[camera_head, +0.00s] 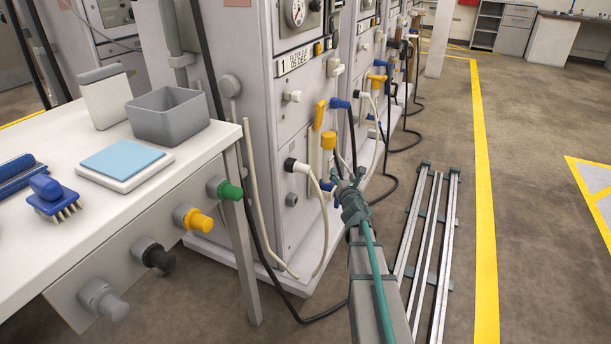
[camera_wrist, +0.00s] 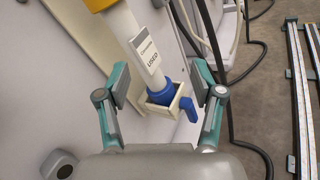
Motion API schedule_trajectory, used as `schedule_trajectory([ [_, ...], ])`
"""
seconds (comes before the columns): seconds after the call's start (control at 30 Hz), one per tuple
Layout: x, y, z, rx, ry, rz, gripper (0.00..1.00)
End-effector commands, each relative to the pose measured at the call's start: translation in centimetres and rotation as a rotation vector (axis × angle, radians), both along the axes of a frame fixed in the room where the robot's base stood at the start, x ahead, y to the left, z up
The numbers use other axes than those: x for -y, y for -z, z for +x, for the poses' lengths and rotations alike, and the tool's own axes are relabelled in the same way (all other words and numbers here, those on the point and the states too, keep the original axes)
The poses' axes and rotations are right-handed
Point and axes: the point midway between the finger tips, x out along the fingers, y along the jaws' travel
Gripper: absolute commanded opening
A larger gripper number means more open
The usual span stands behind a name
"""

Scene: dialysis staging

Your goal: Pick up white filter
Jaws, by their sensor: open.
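The white filter is a white cylinder (camera_wrist: 122,24) with a yellow cap, a blue lower end and a tag that reads "USED" in the wrist view. Its lower end sits in a small pale holder (camera_wrist: 178,98) on the machine's side. In the head view its yellow cap (camera_head: 329,140) shows on the near machine; my gripper hides part of the lower end. My gripper (camera_wrist: 161,76) is open, with its two teal fingers apart on either side of the filter's lower part in the wrist view. It does not visibly touch the filter. In the head view my gripper (camera_head: 347,180) is just below the cap.
The near machine (camera_head: 245,90) has hoses, knobs and a second yellow fitting (camera_head: 319,115) close by. A white bench (camera_head: 30,235) with a grey bin (camera_head: 168,117) stands at the left. Dark hoses hang beside the holder. The floor at right is mostly clear.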

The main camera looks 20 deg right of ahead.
Motion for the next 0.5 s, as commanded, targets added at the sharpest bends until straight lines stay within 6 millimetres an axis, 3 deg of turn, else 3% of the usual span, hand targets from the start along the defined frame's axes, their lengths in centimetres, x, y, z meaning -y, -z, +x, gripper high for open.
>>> schedule_trajectory([
  [0.1,-1.6,-1.0,0.4,-0.002,-0.087,-0.207,0.67],
  [0.2,-2.3,-1.3,0.5,0.000,-0.118,-0.305,0.67],
  [0.37,-2.3,-1.3,1.3,-0.008,-0.123,-0.356,0.67],
  [0.5,-2.0,-1.3,3.1,-0.008,-0.122,-0.356,0.67],
])
